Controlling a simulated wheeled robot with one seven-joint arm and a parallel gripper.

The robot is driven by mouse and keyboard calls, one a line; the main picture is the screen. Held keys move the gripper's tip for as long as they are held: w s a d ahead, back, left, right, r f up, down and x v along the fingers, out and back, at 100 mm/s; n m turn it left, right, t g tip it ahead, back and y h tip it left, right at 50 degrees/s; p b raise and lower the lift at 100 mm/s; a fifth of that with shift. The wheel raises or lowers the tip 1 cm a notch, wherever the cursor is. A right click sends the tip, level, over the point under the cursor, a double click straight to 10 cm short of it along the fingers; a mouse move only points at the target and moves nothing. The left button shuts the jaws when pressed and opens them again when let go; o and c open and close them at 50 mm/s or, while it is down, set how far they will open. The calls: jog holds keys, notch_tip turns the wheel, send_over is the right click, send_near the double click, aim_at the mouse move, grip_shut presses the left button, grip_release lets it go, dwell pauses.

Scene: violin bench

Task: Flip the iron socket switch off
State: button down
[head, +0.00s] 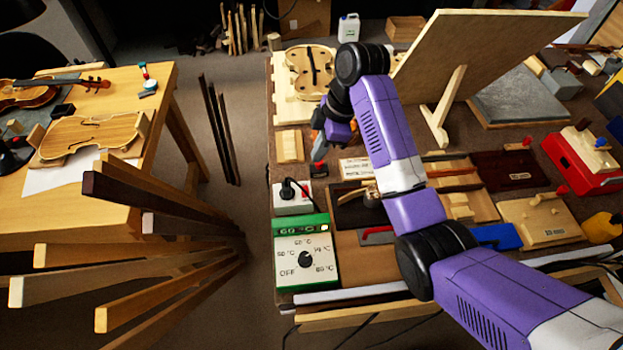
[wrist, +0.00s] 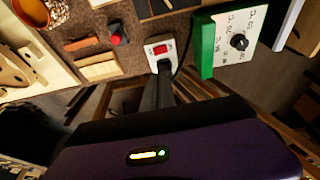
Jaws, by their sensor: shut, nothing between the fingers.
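The iron socket (head: 292,198) is a white box at the left edge of the bench, just behind the green control box. A black plug (head: 286,188) with a dark cable sits in it, and a small red switch (head: 305,192) is on its right part. In the wrist view the socket (wrist: 151,43) is at top centre, with its red switch (wrist: 160,49) in plain sight. My gripper (wrist: 162,76) is shut and empty, its dark fingers pointing towards the socket and overlapping the plug area. In the head view my gripper (head: 322,138) is behind the socket, apart from it. The switch's tilt is too small to tell.
The green control box (head: 276,226) with a temperature dial stands in front of the socket. A wooden block (head: 289,146) and a red-topped black item (head: 318,169) lie behind it. Open floor lies left of the bench, with wooden strips (head: 160,225) standing there.

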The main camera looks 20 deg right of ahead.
jog(key=shift+f, duration=0.1)
jog(key=p, duration=0.2)
send_near(303, 188)
jog(key=x, duration=0.5)
jog(key=shift+s+a+f, duration=0.1)
jog(key=shift+a+f, duration=0.1)
jog(key=shift+f, duration=0.55)
